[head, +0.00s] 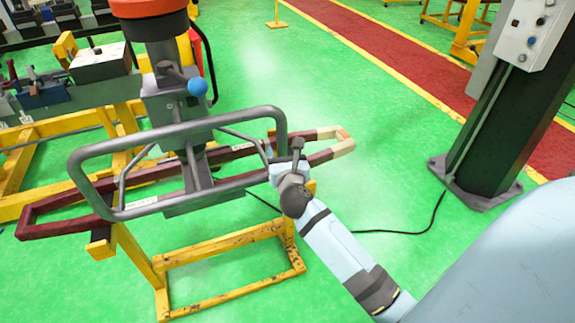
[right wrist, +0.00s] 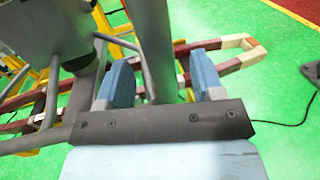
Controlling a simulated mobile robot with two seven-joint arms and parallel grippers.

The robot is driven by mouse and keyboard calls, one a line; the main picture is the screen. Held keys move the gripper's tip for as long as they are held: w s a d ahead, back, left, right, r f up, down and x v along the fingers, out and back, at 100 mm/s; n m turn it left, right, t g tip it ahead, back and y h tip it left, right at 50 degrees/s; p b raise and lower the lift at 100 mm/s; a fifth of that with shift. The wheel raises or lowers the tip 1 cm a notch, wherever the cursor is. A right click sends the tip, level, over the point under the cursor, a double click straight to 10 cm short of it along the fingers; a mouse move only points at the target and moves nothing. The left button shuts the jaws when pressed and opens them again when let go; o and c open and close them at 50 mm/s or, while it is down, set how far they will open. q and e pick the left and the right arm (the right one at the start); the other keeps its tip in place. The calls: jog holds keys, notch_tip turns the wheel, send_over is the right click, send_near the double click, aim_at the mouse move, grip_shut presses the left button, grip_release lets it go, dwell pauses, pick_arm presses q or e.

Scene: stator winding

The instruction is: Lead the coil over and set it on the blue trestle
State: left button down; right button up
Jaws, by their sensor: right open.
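The coil (head: 62,228) is a long dark red loop with a cream right end. It hangs level at a grey lifting device (head: 178,110) with a bent tube handle (head: 170,134), above a yellow trestle (head: 215,248). I cannot tell whether the coil touches this trestle. My right gripper (head: 292,160) is at the right end of the handle. In the right wrist view its two blue fingers (right wrist: 163,75) stand apart, with the handle tube (right wrist: 150,35) between them. The coil's cream end (right wrist: 250,48) shows behind. No blue trestle and no left gripper are in view.
A dark column (head: 500,130) with a control box (head: 530,35) stands at the right. A black cable (head: 425,222) runs over the green floor. A bench with tools (head: 70,85) is at the left. A red walkway (head: 400,55) crosses behind.

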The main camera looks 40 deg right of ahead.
jog(key=shift+x, duration=1.55)
grip_shut()
dwell(1.0)
